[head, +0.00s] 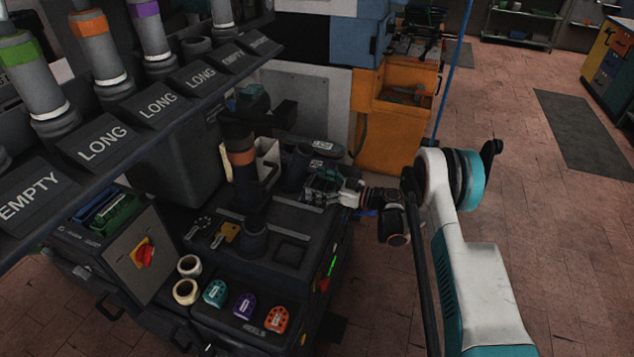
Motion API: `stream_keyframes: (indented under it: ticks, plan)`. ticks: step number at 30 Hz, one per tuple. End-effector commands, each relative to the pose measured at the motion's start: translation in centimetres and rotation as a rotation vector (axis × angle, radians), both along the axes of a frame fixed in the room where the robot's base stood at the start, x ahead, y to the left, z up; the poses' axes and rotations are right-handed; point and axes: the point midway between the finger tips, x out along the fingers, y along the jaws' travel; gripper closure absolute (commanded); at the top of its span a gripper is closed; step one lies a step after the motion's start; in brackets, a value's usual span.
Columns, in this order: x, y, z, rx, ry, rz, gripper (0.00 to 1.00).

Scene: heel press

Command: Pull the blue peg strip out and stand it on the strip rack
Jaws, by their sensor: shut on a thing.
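My gripper (322,188) reaches in from the right, over the right edge of the dark press machine. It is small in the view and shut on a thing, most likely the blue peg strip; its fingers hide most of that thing. A sliver of blue (367,212) shows just below my wrist, and I cannot tell if it belongs to the strip. At the left, a dark holder has a blue piece (92,205) and a green piece (115,217) standing in it. I cannot tell for certain which fixture is the strip rack.
The press (270,262) has an upright dark column with an orange band (242,157). Two cream rings and teal, purple and orange heel pieces (277,319) lie at its front. A red switch (145,255) is on the left.

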Motion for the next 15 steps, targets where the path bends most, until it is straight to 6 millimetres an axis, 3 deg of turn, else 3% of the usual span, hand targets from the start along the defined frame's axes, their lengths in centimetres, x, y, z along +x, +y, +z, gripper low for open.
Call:
stream_keyframes:
  ticks: [6,7,9,15]
  plan:
    - [-0.01,-0.01,-0.04,0.000,0.000,0.000,0.42]
    - [-0.01,-0.01,-0.04,0.000,0.000,0.000,0.16]
    - [-0.01,-0.01,-0.04,0.000,0.000,0.000,0.00]
    - [-0.01,-0.01,-0.04,0.000,0.000,0.000,0.00]
